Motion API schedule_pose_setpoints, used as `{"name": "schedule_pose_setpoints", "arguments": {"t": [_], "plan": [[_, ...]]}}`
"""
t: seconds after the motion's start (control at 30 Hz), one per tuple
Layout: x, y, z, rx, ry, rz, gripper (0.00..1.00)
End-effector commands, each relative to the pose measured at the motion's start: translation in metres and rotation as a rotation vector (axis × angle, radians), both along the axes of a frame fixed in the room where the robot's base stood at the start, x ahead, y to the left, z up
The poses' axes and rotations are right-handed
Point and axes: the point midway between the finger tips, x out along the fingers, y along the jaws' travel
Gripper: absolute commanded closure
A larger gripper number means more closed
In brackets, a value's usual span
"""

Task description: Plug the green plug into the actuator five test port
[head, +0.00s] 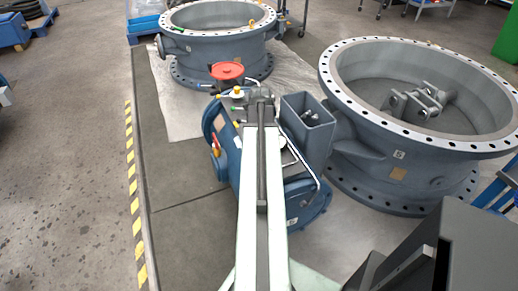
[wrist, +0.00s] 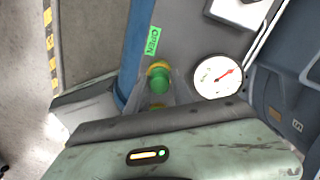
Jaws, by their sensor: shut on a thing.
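In the wrist view, the green plug (wrist: 159,84) is between the fingertips of my gripper (wrist: 157,97), which is shut on it. A yellow ring or cap (wrist: 158,67) shows directly beyond the plug; I cannot tell whether the two touch or whether it marks a port. In the head view, my arm reaches over the blue actuator (head: 305,207), and its far end hides the plug and fingertips. A yellow piece (head: 237,92) sits just left of the arm's end. No label naming actuator five or its test port can be read.
A gauge with a red needle (wrist: 218,76) is right of the plug, and a green OPEN label (wrist: 152,41) lies beyond. A red handwheel (head: 227,71) and a grey open box (head: 308,125) flank the arm's end. Large flanged valve bodies stand behind (head: 215,43) and right (head: 395,160).

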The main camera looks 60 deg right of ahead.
Motion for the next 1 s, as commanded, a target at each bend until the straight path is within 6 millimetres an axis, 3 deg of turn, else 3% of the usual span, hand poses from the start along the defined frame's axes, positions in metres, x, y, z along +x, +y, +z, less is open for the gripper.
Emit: {"name": "schedule_pose_setpoints", "arguments": {"t": [0.17,0.2,0.27,0.5,0.6,1.0], "plan": [[0.0001,0.0001,-0.0004,0.0,0.0,0.0,1.0],[0.0001,0.0001,-0.0004,0.0,0.0,0.0,0.64],[0.0001,0.0001,-0.0004,0.0,0.0,0.0,0.47],[0.0002,0.0002,-0.0003,0.0,0.0,0.001,0.47],[0.0002,0.0002,-0.0003,0.0,0.0,0.001,0.25],[0.0002,0.0001,0.0041,0.0,0.0,0.0,0.25]]}}
